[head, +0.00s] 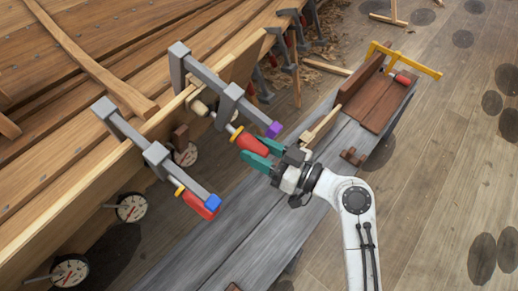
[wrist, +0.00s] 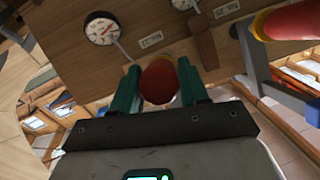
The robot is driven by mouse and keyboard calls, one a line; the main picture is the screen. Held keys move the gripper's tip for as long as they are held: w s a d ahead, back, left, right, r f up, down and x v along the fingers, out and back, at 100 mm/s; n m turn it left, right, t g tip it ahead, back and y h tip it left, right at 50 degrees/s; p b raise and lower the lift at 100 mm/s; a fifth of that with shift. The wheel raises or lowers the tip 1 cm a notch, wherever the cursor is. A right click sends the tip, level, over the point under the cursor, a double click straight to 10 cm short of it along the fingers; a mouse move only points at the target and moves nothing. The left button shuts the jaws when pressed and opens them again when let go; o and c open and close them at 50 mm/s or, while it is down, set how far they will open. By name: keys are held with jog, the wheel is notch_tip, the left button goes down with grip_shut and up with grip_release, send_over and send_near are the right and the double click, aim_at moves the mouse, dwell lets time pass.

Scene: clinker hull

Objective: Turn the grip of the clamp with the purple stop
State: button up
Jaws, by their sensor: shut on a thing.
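The clamp with the purple stop (head: 274,129) is a grey bar clamp fixed over the hull's plank edge. Its red grip (head: 250,142) sits on a screw with a yellow collar, below the bar. My gripper (head: 256,151) has its green fingers on either side of the red grip and is shut on it. In the wrist view the round red end of the grip (wrist: 159,82) lies between the two green fingers. The purple stop is not clearly seen in the wrist view.
A second grey clamp with a blue stop (head: 212,202) and red grip (head: 195,204) stands to the left. Round dials (head: 132,207) hang along the hull (head: 60,185). A grey bench (head: 255,220) runs below, with a yellow-barred clamp (head: 412,62) at its far end.

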jog(key=shift+d+f+m+g+y+b, duration=0.1)
jog(key=shift+m+g+y+b, duration=0.2)
jog(key=shift+m+b, duration=0.3)
jog(key=shift+m+g+y+b, duration=0.45)
jog(key=shift+m+g, duration=0.25)
jog(key=shift+m, duration=0.4)
jog(key=o, duration=1)
jog(key=b+v, duration=0.1)
jog(key=v, duration=0.9)
jog(key=shift+d+f, duration=0.1)
jog(key=shift+d, duration=0.25)
